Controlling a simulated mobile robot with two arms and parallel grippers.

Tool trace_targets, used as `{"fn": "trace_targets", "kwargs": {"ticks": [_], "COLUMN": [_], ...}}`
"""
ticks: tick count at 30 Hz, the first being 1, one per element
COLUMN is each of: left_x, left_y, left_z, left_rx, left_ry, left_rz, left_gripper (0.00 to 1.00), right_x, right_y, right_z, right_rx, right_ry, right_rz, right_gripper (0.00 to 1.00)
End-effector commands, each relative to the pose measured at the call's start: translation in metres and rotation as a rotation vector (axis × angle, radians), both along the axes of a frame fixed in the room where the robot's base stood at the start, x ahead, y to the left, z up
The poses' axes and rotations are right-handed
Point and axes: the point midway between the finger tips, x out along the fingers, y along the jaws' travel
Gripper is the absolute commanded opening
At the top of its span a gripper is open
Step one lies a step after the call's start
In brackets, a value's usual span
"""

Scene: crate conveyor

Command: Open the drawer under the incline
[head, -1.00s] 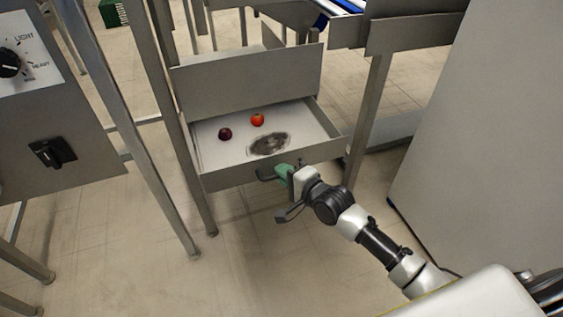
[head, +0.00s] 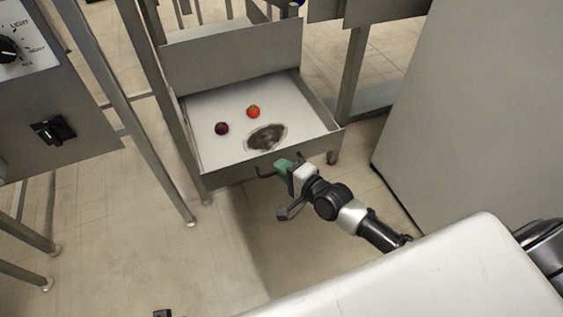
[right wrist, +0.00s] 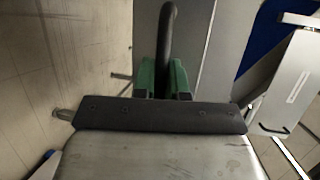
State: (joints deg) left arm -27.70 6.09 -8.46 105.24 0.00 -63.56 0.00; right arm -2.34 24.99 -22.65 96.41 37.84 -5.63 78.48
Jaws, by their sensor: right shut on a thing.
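The drawer (head: 325,150) under the incline is pulled well out, with its white floor in view. A red tomato-like item (head: 253,112), a dark purple round item (head: 222,128) and a grey-brown patch (head: 266,137) are inside it. My right gripper (head: 284,166) is shut on the dark handle (head: 266,173) at the drawer's front. In the right wrist view the green fingertips (right wrist: 162,78) close around the handle's dark bar (right wrist: 167,35). My left gripper is not in view.
A grey control box with a dial (head: 8,48) and a black switch (head: 54,130) stands at the left. A large grey panel (head: 480,120) stands at the right. Metal legs flank the drawer. The floor (head: 225,235) before it is clear.

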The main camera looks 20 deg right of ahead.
Motion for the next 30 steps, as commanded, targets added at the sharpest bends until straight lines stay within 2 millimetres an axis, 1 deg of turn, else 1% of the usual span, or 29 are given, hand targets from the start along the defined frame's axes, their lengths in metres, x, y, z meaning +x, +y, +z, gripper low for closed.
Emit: {"fn": "trace_targets", "kwargs": {"ticks": [6, 14, 15, 17, 26, 29, 30], "left_x": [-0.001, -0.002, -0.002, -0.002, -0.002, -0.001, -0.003], "left_y": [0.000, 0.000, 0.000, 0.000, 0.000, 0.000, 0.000], "left_z": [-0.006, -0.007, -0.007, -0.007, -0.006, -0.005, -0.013], "left_rx": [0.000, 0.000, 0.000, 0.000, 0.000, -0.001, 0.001], "left_ry": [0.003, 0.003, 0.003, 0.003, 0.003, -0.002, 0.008], "left_rz": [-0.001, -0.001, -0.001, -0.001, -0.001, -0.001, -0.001], "left_gripper": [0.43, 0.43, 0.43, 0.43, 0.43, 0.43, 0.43], "right_x": [-0.003, -0.003, -0.003, -0.003, -0.004, -0.012, -0.018], "right_y": [0.000, 0.000, 0.000, 0.000, -0.001, -0.005, -0.007], "right_z": [-0.001, -0.002, -0.002, -0.002, 0.000, 0.002, 0.003], "right_rx": [-0.002, -0.001, -0.001, -0.001, 0.000, 0.000, 0.000], "right_ry": [0.003, 0.004, 0.004, 0.004, 0.001, 0.003, 0.003], "right_rz": [0.001, 0.001, 0.001, 0.001, 0.000, 0.000, 0.000], "right_gripper": [0.00, 0.00, 0.14, 0.22, 0.22, 0.22, 0.22]}}
